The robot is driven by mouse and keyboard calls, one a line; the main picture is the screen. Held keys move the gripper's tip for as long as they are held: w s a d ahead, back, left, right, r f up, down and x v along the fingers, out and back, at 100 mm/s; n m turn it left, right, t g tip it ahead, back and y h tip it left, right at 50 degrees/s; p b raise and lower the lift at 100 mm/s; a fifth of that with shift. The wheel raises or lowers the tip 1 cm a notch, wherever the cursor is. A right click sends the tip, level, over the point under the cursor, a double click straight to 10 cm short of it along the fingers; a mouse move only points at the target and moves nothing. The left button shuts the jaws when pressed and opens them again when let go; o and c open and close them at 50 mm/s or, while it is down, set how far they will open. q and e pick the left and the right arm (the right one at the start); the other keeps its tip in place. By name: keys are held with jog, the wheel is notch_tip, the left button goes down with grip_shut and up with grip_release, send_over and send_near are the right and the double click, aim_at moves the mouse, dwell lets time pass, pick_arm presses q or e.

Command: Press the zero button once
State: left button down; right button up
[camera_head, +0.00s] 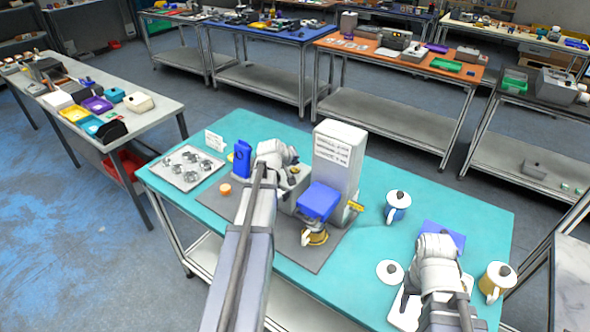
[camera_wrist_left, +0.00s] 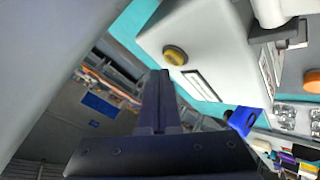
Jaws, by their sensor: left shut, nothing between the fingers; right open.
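A tall white machine with a printed label (camera_head: 338,150) stands on the teal table. In the left wrist view, its pale casing (camera_wrist_left: 205,30) carries a round yellow button (camera_wrist_left: 175,54) with a small label strip beside it. I cannot read a zero marking on the button. My left gripper (camera_wrist_left: 158,75) is shut and empty, its dark fingertips just below the button and apart from it in the picture. In the head view, my left gripper (camera_head: 292,176) is left of the machine and partly hidden by my arm. My right gripper (camera_head: 437,245) is open at the right; its fingers are hard to make out.
A blue block (camera_head: 318,201) sits in front of the machine, above a brass-coloured cup (camera_head: 315,237). A tray of metal parts (camera_head: 187,167) and a blue holder (camera_head: 242,158) are at left.

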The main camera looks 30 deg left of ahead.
aim_at(294, 171)
dwell(0.8)
pick_arm(q)
jog(key=shift+f+b, duration=0.45)
jog(key=shift+f+b, duration=0.4)
jog(key=shift+b, duration=0.05)
dwell(0.5)
jog(key=shift+r, duration=0.15)
jog(key=shift+r+p, duration=0.75)
jog(key=shift+p, duration=0.15)
notch_tip(294, 171, up, 5)
jog(key=p, duration=0.5)
